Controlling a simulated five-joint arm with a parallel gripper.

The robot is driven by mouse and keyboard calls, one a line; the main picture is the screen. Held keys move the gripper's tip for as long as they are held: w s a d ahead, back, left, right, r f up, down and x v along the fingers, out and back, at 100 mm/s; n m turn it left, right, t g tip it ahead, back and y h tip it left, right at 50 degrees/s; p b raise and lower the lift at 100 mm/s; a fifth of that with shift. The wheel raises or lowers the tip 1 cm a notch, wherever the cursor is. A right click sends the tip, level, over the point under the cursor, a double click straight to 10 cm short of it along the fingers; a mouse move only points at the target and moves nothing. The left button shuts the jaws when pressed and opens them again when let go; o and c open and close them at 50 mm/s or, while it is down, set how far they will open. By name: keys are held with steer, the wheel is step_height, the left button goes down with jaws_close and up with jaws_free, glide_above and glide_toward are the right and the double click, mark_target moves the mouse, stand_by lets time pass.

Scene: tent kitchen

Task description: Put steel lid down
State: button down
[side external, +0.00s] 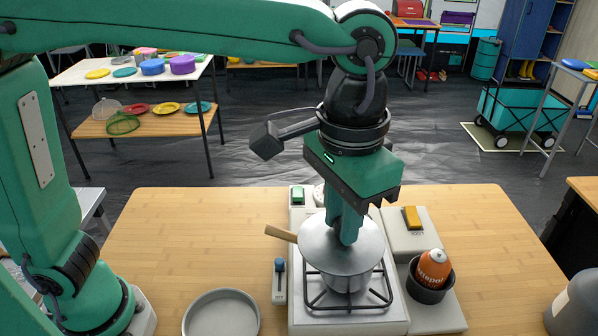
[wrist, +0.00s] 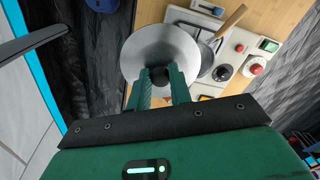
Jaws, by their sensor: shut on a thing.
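The steel lid (side external: 318,245) is a shallow grey disc with a dark knob. In the side view it appears over the steel pot (side external: 342,285), which stands on the burner grate. My gripper (side external: 347,240) points down and is shut on the knob. In the wrist view, the lid (wrist: 147,50) fills the space beyond my gripper (wrist: 160,78), and part of the pot (wrist: 207,60) shows past its right edge. The pot's wooden handle (side external: 281,233) sticks out to the left. The lid hides the pot's opening; I cannot tell whether the lid touches the rim.
The stove (side external: 300,318) has a black grate, a green switch (side external: 297,195), a blue slider (side external: 280,267) and an orange switch (side external: 412,216). An orange canister (side external: 433,267) sits in a dark cup at right. A round grey dish (side external: 221,313) lies front left. Bare tabletop (side external: 190,235) lies left.

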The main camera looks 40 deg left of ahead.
steer(key=shift+r, duration=0.8)
steer(key=w+a+n, duration=0.4)
steer(key=a+n, duration=0.2)
steer(key=a, duration=0.8)
steer(key=w+a+n, duration=0.4)
steer(key=a+n, duration=0.3)
steer(key=a, duration=0.7)
step_height(320, 180, down, 17)
steer(key=shift+s+d+r, duration=0.15)
steer(key=shift+s, duration=0.05)
steer(key=w+a+f, duration=0.1)
steer(key=a+f, duration=0.1)
steer(key=a, duration=0.1)
steer(key=w+a+f, duration=0.1)
steer(key=a+f, duration=0.1)
steer(key=a, duration=0.2)
steer(key=w+a+f, duration=0.1)
steer(key=a+f, duration=0.2)
steer(key=a, duration=0.1)
steer(key=shift+w, duration=0.35)
steer(key=shift+f, duration=1.95)
